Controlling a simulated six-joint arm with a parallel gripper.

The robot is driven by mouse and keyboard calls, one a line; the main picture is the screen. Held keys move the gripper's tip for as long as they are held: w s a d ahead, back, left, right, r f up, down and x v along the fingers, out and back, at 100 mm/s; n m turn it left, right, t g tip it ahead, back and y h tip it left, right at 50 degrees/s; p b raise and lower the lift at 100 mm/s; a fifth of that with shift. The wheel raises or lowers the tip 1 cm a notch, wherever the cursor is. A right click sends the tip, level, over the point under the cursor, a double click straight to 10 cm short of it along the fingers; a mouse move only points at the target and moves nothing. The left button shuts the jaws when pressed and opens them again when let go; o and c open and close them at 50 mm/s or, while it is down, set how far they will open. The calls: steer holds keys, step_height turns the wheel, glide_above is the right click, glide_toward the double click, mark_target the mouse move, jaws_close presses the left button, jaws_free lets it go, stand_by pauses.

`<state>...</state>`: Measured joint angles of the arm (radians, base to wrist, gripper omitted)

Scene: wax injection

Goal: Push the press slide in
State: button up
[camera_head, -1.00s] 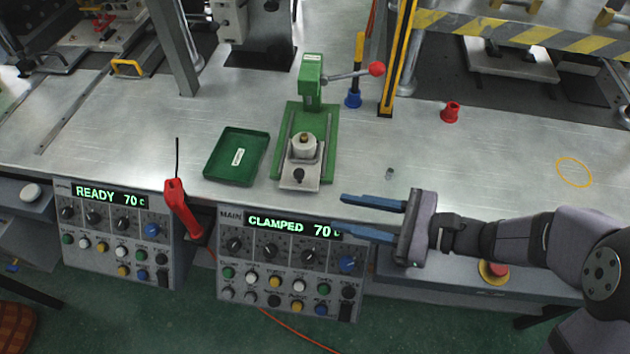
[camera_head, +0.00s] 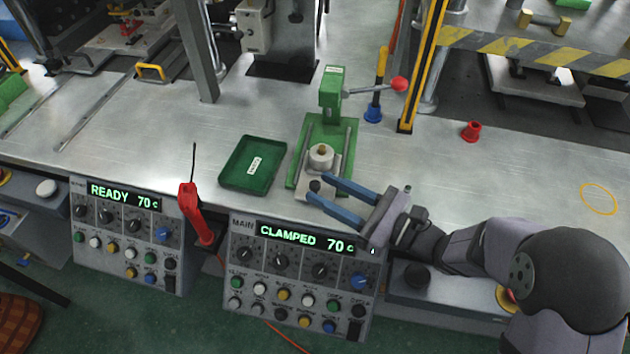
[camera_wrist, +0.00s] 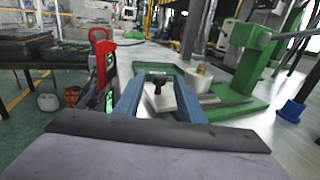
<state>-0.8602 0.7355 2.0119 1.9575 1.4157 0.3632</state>
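The green press (camera_head: 330,100) stands on the metal bench. Its slide (camera_head: 335,188), a grey plate, sticks out at the front and carries a pale round mould (camera_head: 321,157) with a brass-coloured top. A black knob (camera_head: 315,185) is on the slide's front end. My gripper (camera_head: 319,187) is open, its two blue fingers reaching in from the right at the knob. In the wrist view the knob (camera_wrist: 158,85) shows between the parted fingers; I cannot tell whether either finger touches it. The slide's edge is partly hidden by the fingers.
A green tray (camera_head: 232,179) lies left of the press. The press lever with a red ball (camera_head: 399,84) points right. Control panels reading READY and CLAMPED (camera_head: 307,239) line the bench front, with a red handheld tool (camera_head: 195,215) between them. Bench right of the press is mostly clear.

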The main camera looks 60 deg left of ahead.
mark_target(315, 183)
steer(key=shift+x, duration=1.65)
steer(key=shift+c, duration=0.5)
jaws_close()
steer(key=shift+w+a+f+b, duration=0.1)
steer(key=shift+w+a+b, duration=0.45)
steer(key=shift+w+a, duration=1.1)
steer(key=shift+a, duration=0.2)
steer(key=shift+o, duration=0.5)
jaws_free()
step_height(315, 183, up, 10)
steer(key=shift+b, duration=0.35)
